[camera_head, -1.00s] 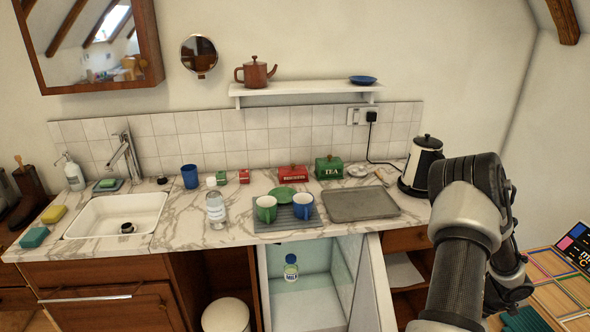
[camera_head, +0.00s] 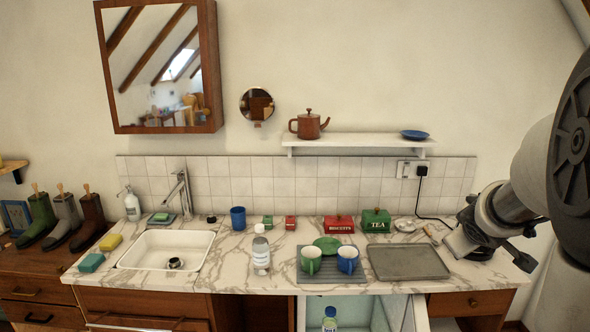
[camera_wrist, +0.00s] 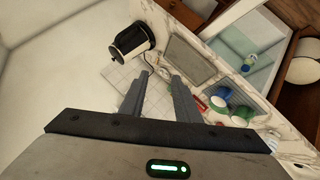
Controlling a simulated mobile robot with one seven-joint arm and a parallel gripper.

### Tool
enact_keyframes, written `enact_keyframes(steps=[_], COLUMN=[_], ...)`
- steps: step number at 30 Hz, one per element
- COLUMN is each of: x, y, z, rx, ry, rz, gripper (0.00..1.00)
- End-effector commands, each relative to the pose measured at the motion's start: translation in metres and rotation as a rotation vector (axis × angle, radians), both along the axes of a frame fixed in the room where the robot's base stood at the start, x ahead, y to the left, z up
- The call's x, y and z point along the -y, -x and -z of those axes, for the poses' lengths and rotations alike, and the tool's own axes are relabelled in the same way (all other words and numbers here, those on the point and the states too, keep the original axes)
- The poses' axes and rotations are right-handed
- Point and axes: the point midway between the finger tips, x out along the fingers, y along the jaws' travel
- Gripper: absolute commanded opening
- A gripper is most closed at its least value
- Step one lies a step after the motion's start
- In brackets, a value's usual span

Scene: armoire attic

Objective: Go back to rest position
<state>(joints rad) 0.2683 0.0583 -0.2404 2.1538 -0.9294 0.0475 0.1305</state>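My gripper (camera_wrist: 160,77) is open in the wrist view, with two dark fingers spread apart and nothing between them. Pale wall tiles show beyond and between the fingertips. In the head view my arm comes in from the right edge and reaches over the right end of the counter. There the outline of the gripper is hard to tell from the dark shapes around it. The kettle (camera_wrist: 131,41), black and white, stands beyond the fingers in the wrist view, apart from them.
An open fridge compartment with a milk bottle (camera_head: 329,319) is below. A shelf (camera_head: 355,141) hangs above.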

Motion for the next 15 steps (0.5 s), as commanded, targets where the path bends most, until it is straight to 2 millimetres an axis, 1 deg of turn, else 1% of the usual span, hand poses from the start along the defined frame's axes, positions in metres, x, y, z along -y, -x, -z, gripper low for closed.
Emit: enact_keyframes(steps=[1, 3, 5, 6, 8, 9, 10, 12, 15], x=[-0.020, -0.047, -0.072, -0.089, -0.116, -0.135, -0.149, -0.180, -0.219], y=[0.011, 0.030, 0.049, 0.063, 0.084, 0.100, 0.111, 0.138, 0.173], z=[-0.021, -0.037, -0.046, -0.052, -0.056, -0.058, -0.059, -0.059, -0.057], rx=[0.022, 0.028, 0.026, 0.020, 0.005, -0.009, -0.023, -0.057, -0.110], ry=[-0.032, -0.093, -0.151, -0.191, -0.254, -0.298, -0.331, -0.404, -0.492], rz=[0.030, 0.077, 0.110, 0.126, 0.145, 0.154, 0.158, 0.158, 0.146], gripper=[0.29, 0.29, 0.29, 0.29, 0.29, 0.29, 0.29, 0.29, 0.29])
